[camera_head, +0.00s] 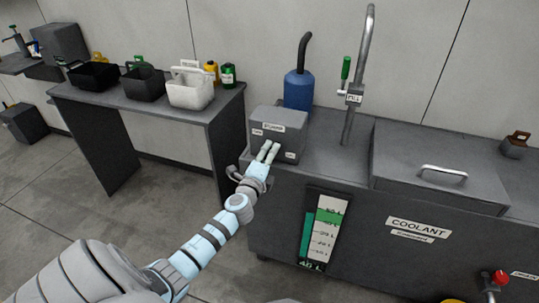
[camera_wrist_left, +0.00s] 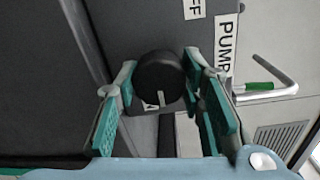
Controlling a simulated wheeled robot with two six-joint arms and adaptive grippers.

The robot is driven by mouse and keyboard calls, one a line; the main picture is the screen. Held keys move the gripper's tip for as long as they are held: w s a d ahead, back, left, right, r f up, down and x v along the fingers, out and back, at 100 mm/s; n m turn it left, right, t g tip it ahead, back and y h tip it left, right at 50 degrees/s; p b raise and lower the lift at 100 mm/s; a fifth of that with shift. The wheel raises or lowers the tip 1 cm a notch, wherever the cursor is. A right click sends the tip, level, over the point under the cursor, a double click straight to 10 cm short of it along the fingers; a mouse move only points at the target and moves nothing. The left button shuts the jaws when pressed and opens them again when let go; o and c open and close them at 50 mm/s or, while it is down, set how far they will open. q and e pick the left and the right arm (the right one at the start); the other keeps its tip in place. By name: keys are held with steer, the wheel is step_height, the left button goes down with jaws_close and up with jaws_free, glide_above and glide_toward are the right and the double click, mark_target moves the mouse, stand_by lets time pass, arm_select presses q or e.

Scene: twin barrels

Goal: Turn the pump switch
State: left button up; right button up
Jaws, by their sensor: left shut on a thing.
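The pump switch is a round black knob (camera_wrist_left: 160,78) with a pale mark on its lower edge in the left wrist view. It sits on a grey box (camera_head: 277,122) on the coolant tank's top. A "PUMP" label (camera_wrist_left: 225,48) and a label ending in "FF" (camera_wrist_left: 194,9) show near it. The pale mark points down, beside a partly hidden label. My left gripper (camera_head: 268,152) is at the box's front face. In the wrist view its green-padded fingers (camera_wrist_left: 160,85) are shut on the knob, one each side. My right gripper is not in view.
A blue canister (camera_head: 298,90) stands behind the box. A bent pipe (camera_head: 357,80) with a green-handled valve (camera_head: 346,68) rises to its right. The coolant tank (camera_head: 375,215) has a level gauge (camera_head: 322,230) on its front. A side table (camera_head: 150,104) with baskets stands left.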

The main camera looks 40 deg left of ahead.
arm_select(q)
steer(key=o, duration=1.1)
steer(key=shift+o, duration=0.2)
steer(key=shift+s, duration=0.1)
steer(key=v, duration=1.2)
